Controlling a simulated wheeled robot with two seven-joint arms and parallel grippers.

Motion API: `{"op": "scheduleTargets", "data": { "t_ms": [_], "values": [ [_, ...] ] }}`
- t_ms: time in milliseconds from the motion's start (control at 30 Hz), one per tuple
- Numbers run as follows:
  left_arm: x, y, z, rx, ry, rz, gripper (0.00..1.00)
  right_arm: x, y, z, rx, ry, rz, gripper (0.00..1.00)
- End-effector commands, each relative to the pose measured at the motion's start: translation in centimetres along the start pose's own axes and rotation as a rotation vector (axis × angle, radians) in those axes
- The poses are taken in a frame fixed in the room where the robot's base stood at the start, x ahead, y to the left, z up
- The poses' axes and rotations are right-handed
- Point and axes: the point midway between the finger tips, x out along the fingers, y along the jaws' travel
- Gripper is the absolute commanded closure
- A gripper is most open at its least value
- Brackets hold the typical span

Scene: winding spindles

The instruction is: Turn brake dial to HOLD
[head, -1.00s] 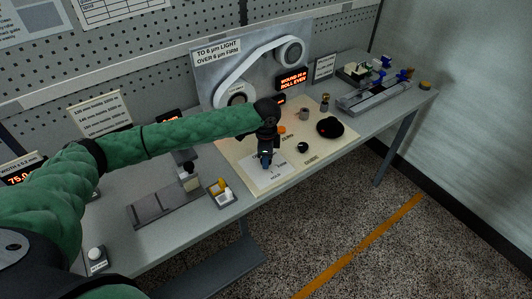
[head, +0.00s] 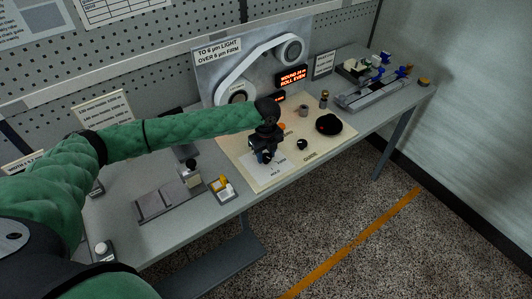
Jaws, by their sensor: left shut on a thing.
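My left gripper (head: 264,157), at the end of the green-sleeved arm, points down over a white label card (head: 283,173) on the cream board. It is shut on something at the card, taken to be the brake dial. The gripper covers the dial, so its pointer and setting cannot be read. Small print shows on the card around the gripper, too small to read surely. My right gripper is not in view.
A black round knob (head: 302,144) and a larger dark disc (head: 329,125) stand right of the gripper. Behind is a panel with a white belt and rollers (head: 289,50) and a lit display (head: 292,77). A grey fixture (head: 165,199) lies left on the bench.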

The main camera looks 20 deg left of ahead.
Motion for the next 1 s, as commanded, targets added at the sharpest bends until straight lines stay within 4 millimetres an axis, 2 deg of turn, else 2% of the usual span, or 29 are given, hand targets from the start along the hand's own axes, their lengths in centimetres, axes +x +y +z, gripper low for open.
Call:
{"op": "scheduleTargets", "data": {
  "t_ms": [200,500,1000],
  "values": [
    [-0.21,-0.09,0.12,0.169,-0.003,-0.002,0.87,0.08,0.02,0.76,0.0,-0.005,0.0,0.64],
    [-0.22,-0.11,0.14,0.32,-0.003,-0.002,0.87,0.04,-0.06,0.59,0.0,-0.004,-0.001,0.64],
    [-0.22,-0.11,0.13,0.372,-0.003,-0.003,0.87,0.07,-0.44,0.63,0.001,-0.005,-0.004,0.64]
  ]
}}
